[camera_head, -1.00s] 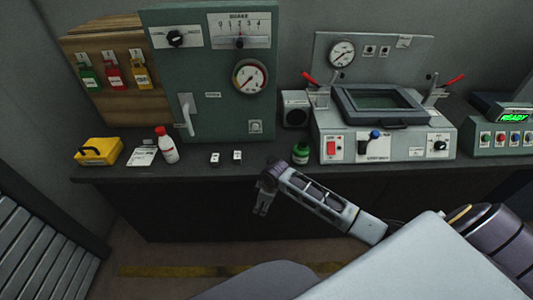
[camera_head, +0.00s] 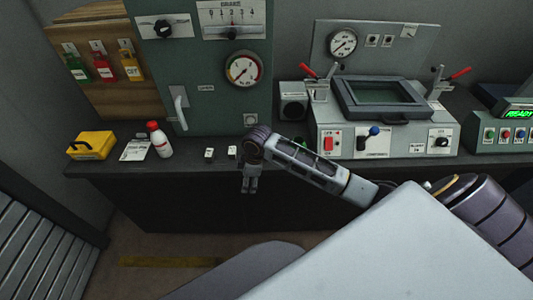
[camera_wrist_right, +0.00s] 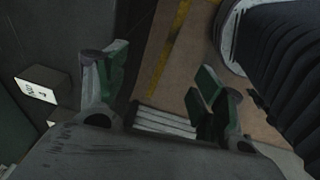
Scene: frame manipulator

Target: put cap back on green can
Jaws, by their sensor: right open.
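My right gripper (camera_head: 249,187) hangs in front of the counter's front edge, pointing down, left of the console. In the right wrist view its two fingers with green pads are spread apart (camera_wrist_right: 160,82), with nothing between them and the floor below. I cannot make out a loose cap in either view. My left gripper is out of view.
The dark counter (camera_head: 110,172) holds a yellow box (camera_head: 91,144), a white bottle with a red top (camera_head: 159,140), and two small labelled blocks (camera_head: 209,153). A labelled block (camera_wrist_right: 42,88) shows close by in the wrist view. A console (camera_head: 385,142) stands right.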

